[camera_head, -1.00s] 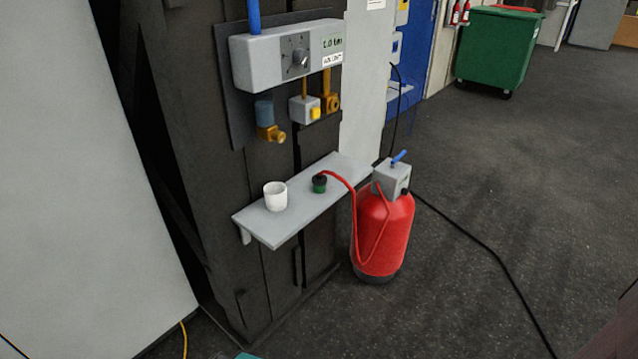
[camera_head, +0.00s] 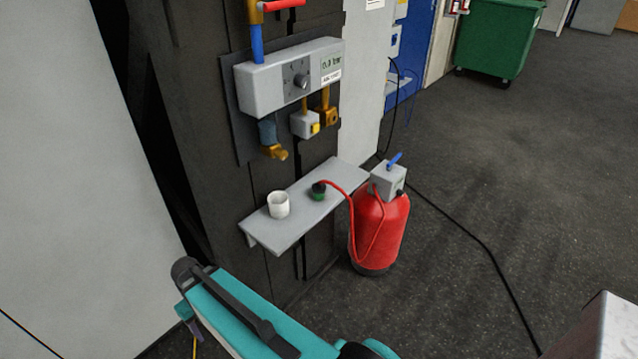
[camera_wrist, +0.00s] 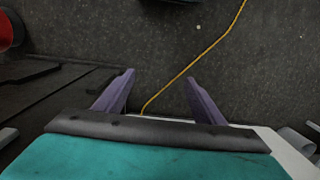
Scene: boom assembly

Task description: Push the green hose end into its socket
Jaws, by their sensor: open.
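The green hose end (camera_head: 318,196), with a dark collar, sits on the grey wall shelf (camera_head: 290,228) in the head view. A red hose (camera_head: 349,205) runs from it to the red tank (camera_head: 381,232). Above the shelf hangs a grey control box (camera_head: 290,76) with a dial and brass fittings; which opening is the socket I cannot tell. A brass fitting (camera_head: 274,152) hangs below its left side. My gripper (camera_wrist: 158,90) is open and empty in the wrist view, its two fingers spread above the dark floor. The hose end does not show in the wrist view.
A white cup (camera_head: 278,205) stands on the shelf, left of the hose end. A black cable (camera_head: 468,232) crosses the floor on the right. A yellow cable (camera_wrist: 190,62) lies below my fingers. A green bin (camera_head: 497,40) stands far back.

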